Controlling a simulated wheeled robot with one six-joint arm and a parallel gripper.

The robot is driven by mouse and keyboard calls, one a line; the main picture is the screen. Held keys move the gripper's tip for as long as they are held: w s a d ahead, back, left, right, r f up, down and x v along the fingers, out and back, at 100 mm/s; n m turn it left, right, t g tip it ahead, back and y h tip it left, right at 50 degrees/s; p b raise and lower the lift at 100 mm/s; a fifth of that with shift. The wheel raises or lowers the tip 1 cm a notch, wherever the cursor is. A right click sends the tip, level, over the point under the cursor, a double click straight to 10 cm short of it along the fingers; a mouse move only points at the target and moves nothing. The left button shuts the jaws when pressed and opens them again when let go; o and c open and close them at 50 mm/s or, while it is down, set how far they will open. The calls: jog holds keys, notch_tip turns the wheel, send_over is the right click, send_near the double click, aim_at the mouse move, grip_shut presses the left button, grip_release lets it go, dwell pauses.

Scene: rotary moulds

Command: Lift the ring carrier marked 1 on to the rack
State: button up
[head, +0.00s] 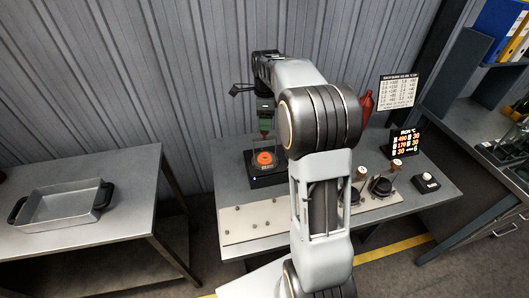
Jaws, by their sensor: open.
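My gripper (265,128) points down at the back of the middle table, above a black box-like unit (268,181). It is open; its fingertips are small and hard to make out. An orange ring-shaped thing (264,158) sits inside a clear vessel on that unit, just below the gripper. Whether the two touch I cannot tell. A pale plate with several small studs or holes (250,222) lies at the table's front, partly behind my arm. I cannot read a mark 1 on any carrier, nor tell for sure which thing is the rack.
Right of my arm are two brown-topped pieces (397,165) with dark round parts (381,187), a lit display (405,142), a red bottle (367,104) and a small button box (426,183). A metal tray (58,207) stands on the left table. A gap separates the tables.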

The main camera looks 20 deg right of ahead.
aim_at(265, 133)
jog(key=shift+s+a+f+p, duration=0.1)
jog(key=shift+f+p, duration=0.3)
jog(key=shift+f, duration=1.3)
jog(key=shift+a+f+p, duration=0.1)
jog(key=shift+f+p, duration=0.3)
jog(key=shift+f, duration=1.25)
jog(key=shift+c, duration=0.2)
grip_shut()
jog(key=shift+d+r, duration=0.1)
